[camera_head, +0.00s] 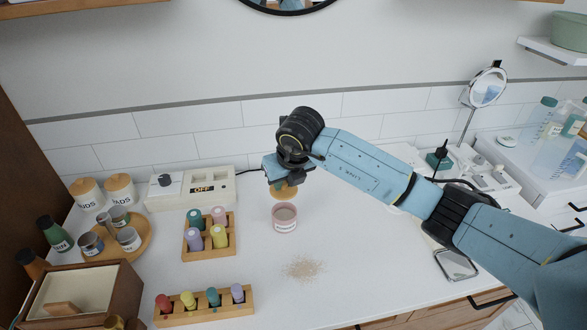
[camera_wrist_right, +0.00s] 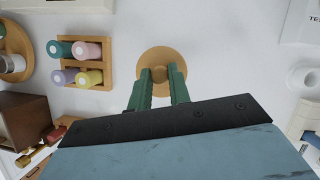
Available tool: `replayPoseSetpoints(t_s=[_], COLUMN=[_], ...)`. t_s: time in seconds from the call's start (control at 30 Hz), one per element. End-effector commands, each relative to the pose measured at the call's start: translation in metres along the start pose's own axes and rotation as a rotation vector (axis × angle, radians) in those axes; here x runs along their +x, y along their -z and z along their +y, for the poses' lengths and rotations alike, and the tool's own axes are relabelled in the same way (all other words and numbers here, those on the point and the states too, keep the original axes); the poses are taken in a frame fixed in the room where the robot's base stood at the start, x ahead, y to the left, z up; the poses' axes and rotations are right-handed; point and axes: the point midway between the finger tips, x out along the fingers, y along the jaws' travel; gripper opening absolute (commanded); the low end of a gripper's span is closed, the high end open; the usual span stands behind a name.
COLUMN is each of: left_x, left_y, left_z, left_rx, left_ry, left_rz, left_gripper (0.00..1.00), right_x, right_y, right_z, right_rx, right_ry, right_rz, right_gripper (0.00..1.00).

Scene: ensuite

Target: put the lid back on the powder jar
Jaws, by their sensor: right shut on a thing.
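The powder jar (camera_head: 285,219) is a small pinkish open jar with a pale label, upright on the white counter. Its round wooden lid (camera_head: 284,192) is off the jar and shows just above its mouth in the head view, with a gap between them. My right gripper (camera_head: 283,183) is shut on the lid's knob from above. In the right wrist view, the lid (camera_wrist_right: 160,54) lies flat below the fingertips (camera_wrist_right: 160,74), and the jar is hidden there. My left gripper is out of view.
Spilled powder (camera_head: 304,268) lies in front of the jar. Wooden racks of coloured bottles (camera_head: 210,250) (camera_head: 205,312) stand left and front-left. A white device reading OFF (camera_head: 215,189) stands at the back. A round wooden tray (camera_head: 140,246) holds tins.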

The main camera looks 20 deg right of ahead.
Motion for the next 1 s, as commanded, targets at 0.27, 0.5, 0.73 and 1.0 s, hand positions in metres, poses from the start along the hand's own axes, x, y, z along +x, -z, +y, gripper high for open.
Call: replayPoseSetpoints(t_s=[0.27,0.5,0.73,1.0], left_x=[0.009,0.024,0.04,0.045], left_y=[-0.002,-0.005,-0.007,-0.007], left_z=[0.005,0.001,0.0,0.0], left_rx=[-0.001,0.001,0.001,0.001], left_ry=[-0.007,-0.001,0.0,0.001], left_rz=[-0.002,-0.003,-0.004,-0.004], left_gripper=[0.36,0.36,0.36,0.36], right_x=[0.012,0.033,0.053,0.06], right_y=[0.005,0.014,0.022,0.025], right_z=[0.001,0.001,0.001,0.001], right_rx=[0.0,-0.001,-0.001,0.0], right_ry=[-0.001,-0.001,0.0,-0.001], right_rz=[0.001,0.002,0.001,0.0], right_gripper=[0.0,0.0,0.0,0.0])
